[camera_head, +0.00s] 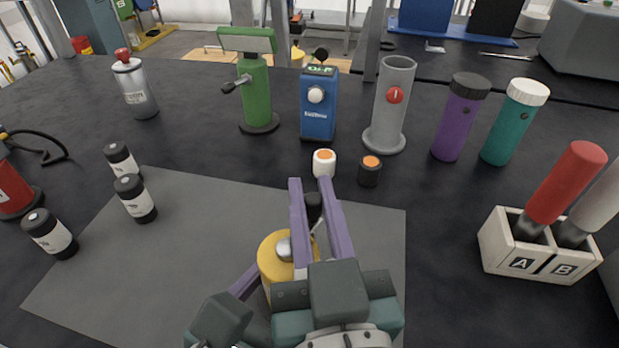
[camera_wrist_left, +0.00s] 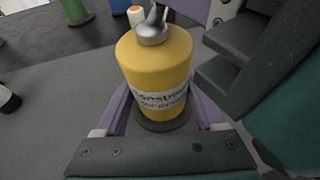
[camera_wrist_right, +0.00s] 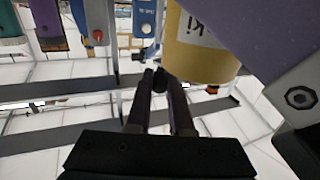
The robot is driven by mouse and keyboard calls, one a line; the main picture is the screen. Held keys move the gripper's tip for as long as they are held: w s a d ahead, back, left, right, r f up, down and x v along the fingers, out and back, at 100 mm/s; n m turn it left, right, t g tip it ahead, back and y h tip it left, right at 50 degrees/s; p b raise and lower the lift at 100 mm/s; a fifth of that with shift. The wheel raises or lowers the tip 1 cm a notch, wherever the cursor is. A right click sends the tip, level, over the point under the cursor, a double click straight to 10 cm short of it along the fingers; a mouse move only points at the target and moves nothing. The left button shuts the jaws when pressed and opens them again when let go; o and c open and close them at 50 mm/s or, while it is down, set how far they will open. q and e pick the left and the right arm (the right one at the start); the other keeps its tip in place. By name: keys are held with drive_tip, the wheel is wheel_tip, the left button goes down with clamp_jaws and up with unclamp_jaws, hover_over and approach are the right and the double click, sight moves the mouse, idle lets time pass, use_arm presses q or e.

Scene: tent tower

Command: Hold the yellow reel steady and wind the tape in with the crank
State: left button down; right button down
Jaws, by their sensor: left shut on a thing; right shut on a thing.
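The yellow reel (camera_head: 272,257) stands upright on the grey mat, partly hidden behind my right gripper. In the left wrist view the reel (camera_wrist_left: 155,65) carries a white printed label, and the purple fingers of my left gripper (camera_wrist_left: 160,108) are shut on its sides. The crank has a metal hub (camera_head: 284,248) on top of the reel and a black knob (camera_head: 313,203). My right gripper (camera_head: 311,192) is shut on that knob; its fingers also flank the knob (camera_wrist_right: 160,80) in the right wrist view. I cannot make out any tape.
The grey mat (camera_head: 200,225) has three dark canisters (camera_head: 135,198) near its left side. Small white (camera_head: 324,163) and black (camera_head: 370,172) orange-topped pots stand just beyond the reel. Farther back are green, blue and grey devices. An A/B box (camera_head: 540,262) holding a red-handled tool is right.

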drive_tip(key=c, duration=0.8)
unclamp_jaws()
drive_tip(key=shift+s, duration=0.1)
drive_tip(key=s, duration=1.1)
drive_tip(key=shift+s+d, duration=0.3)
drive_tip(key=shift+s, duration=0.1)
